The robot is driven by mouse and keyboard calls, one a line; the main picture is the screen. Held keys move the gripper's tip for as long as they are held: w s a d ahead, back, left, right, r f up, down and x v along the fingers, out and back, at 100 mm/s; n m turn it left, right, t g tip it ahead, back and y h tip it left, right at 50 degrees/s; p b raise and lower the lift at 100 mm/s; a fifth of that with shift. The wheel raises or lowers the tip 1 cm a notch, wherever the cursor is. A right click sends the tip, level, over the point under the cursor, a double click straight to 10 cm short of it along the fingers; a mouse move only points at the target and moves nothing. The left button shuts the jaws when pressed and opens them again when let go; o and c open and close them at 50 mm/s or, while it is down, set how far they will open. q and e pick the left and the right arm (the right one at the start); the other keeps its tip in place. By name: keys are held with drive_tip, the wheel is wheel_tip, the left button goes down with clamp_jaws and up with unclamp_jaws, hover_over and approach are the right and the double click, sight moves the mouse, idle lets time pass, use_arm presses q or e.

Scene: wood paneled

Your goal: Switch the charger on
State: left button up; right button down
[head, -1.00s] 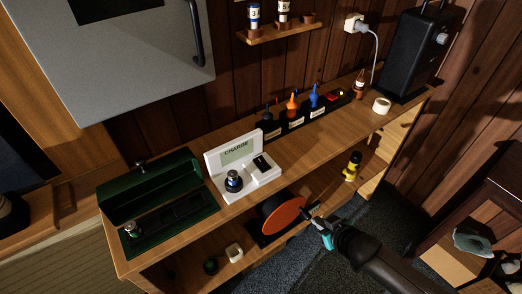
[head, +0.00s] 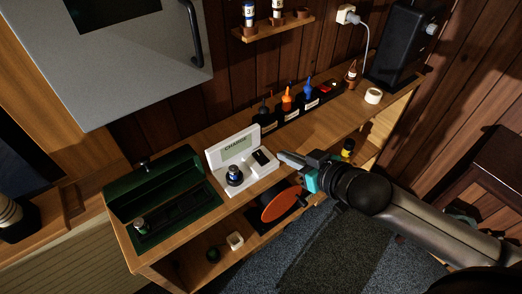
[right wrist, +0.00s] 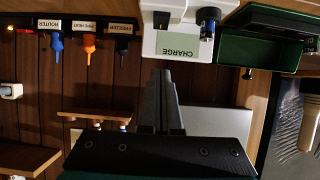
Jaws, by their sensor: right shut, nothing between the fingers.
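The white charger (head: 227,148), with a panel reading CHARGE, stands on the wooden bench. A black switch (head: 261,157) is on the right of its base, and a dark cylinder with a silver top (head: 234,176) sits in its left side. My right gripper (head: 282,157) is shut and empty, just right of the switch in the head view. The right wrist view shows the charger (right wrist: 164,44) upside down, with the switch (right wrist: 160,20) and cylinder (right wrist: 207,22) beyond the closed fingertips (right wrist: 160,78). I see a gap there. My left gripper is not in view.
An open green case (head: 115,206) stands left of the charger. A tape roll (head: 373,95) is at the right. An orange disc (head: 281,206) is below the bench top.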

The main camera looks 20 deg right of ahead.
drive_tip(key=b, duration=0.1)
hover_over(261, 159)
drive_tip(key=s, duration=0.2)
drive_tip(key=f, duration=0.4)
drive_tip(key=shift+w+d+f, duration=0.1)
drive_tip(key=shift+w+d, duration=0.1)
drive_tip(key=shift+d, duration=0.15)
drive_tip(key=f, duration=0.1)
drive_tip(key=w+f, duration=0.1)
drive_tip(key=f+b, duration=0.1)
drive_tip(key=shift+w+a, duration=0.15)
drive_tip(key=shift+a, duration=0.15)
drive_tip(key=shift+w+f, duration=0.2)
drive_tip(key=shift+f, duration=0.3)
